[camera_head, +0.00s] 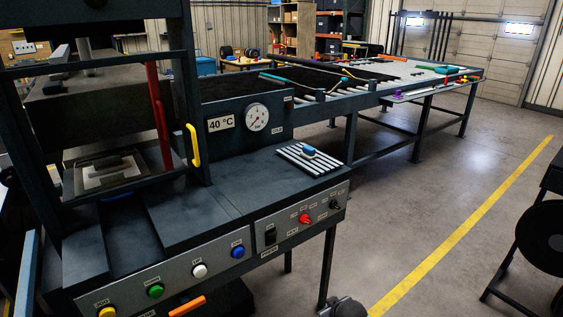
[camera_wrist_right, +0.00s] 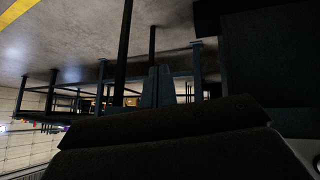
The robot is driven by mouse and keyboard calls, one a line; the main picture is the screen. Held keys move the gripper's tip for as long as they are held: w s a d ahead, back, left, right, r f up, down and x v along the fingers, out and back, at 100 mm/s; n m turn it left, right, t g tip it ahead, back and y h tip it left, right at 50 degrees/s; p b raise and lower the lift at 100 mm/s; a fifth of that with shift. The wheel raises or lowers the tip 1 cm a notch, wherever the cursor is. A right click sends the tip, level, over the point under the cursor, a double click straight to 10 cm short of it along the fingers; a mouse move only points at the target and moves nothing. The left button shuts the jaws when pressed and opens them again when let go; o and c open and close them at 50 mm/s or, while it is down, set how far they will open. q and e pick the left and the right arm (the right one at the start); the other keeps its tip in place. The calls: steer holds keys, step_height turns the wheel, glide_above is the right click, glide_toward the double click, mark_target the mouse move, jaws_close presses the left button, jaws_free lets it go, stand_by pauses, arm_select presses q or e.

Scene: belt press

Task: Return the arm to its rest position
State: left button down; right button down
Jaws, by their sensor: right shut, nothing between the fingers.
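My right gripper (camera_wrist_right: 160,87) shows in the right wrist view as two narrow blue-grey fingers close together, shut and empty. They stand out past the dark wrist body (camera_wrist_right: 165,140), which fills the lower part of that view. In the head view a small dark rounded part at the bottom edge, right of the press, looks like part of my arm, but I cannot tell which. My left gripper is not in either view. The belt press (camera_head: 130,235) stands at the left of the head view, apart from that rounded part.
The press has coloured buttons, a yellow handle (camera_head: 193,145), a dial gauge (camera_head: 257,117) and an orange handle (camera_head: 187,305). A long table (camera_head: 425,80) runs to the back right. A dark reel stand (camera_head: 545,240) is at the right edge. The floor (camera_head: 420,200) between is clear.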

steer(key=s+f+m+g, duration=0.1)
steer(key=s+f+g, duration=0.1)
steer(key=s+f, duration=0.5)
steer(key=s+f+m+g, duration=0.1)
steer(key=s+f, duration=0.7)
steer(key=s, duration=1.1)
steer(key=s+f+m+g+h, duration=0.1)
steer(key=s+f+g, duration=0.2)
steer(key=s+f, duration=0.4)
steer(key=s, duration=0.7)
steer(key=shift+d+f+m+g, duration=0.2)
steer(key=shift+d+m+g, duration=0.1)
steer(key=shift+m, duration=0.1)
steer(key=shift+w+a, duration=0.1)
